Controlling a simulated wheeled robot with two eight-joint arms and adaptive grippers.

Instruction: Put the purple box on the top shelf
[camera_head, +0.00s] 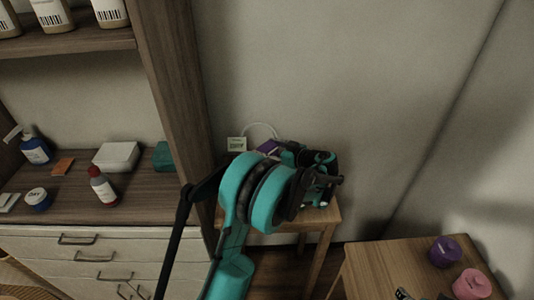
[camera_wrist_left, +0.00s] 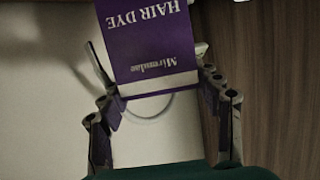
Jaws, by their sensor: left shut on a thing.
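The purple box (camera_head: 267,146), labelled "Mirendae HAIR DYE", is mostly hidden behind my left arm in the head view. In the left wrist view the purple box (camera_wrist_left: 152,40) sits between the fingers, its lettering upside down. My left gripper (camera_head: 281,150) is shut on it, above or near the small wooden table by the wall; the exact height is unclear. In the left wrist view the left gripper (camera_wrist_left: 157,88) has a finger on each side of the box. An upper shelf (camera_head: 75,43) of the wooden cabinet at the left holds several white bottles.
The small wooden table (camera_head: 325,214) is partly behind my arm, with a white-green card (camera_head: 237,144) near it. The cabinet's lower shelf (camera_head: 75,210) holds bottles, a white box (camera_head: 116,156) and a teal item. Another table (camera_head: 385,268) with purple and pink jars is at lower right.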

